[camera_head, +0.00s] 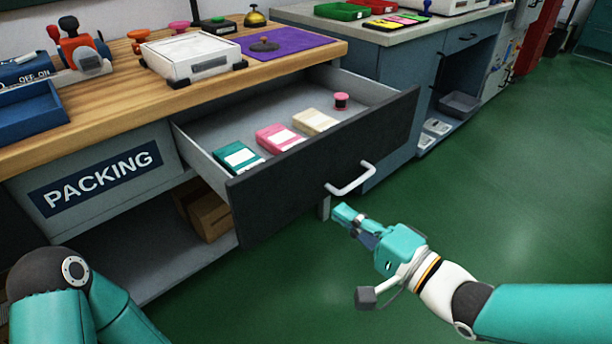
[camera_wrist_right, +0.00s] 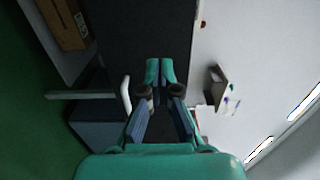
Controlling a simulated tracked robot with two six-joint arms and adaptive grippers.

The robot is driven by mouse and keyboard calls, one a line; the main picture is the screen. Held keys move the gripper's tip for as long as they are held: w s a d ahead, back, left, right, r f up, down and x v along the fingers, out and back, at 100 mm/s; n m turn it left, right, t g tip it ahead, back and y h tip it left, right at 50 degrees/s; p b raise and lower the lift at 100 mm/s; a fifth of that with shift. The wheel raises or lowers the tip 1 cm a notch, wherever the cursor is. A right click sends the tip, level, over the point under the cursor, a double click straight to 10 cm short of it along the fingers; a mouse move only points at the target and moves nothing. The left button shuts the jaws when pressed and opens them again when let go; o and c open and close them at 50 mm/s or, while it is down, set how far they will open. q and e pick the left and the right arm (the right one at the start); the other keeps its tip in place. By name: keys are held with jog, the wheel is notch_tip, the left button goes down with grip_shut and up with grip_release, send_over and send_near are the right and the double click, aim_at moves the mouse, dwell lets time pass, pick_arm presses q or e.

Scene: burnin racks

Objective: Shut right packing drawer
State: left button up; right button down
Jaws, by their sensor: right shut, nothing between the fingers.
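The right packing drawer (camera_head: 325,165) is pulled well out of the wooden-topped packing bench, with a dark front and a pale bar handle (camera_head: 351,180). Inside lie a teal box, a pink box, a cream box and a small pink spool. Contact cannot be told. My left gripper is out of view; only my left arm shows.
The bench top (camera_head: 115,85) holds a white box (camera_head: 192,55), a purple mat (camera_head: 285,42) and a blue tray (camera_head: 30,108). A cardboard box (camera_head: 210,216) sits on the shelf under the drawer. Green floor (camera_head: 500,170) is clear to the right.

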aim_at(294, 178)
jog(key=p+x, duration=0.3)
jog(key=x, duration=0.6)
jog(key=shift+w+a+f, duration=0.1)
jog(key=shift+w+a, duration=0.05)
jog(key=shift+w, duration=0.05)
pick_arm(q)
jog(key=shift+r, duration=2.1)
pick_arm(e)
jog(key=shift+w+a, duration=0.35)
jog(key=shift+w, duration=0.1)
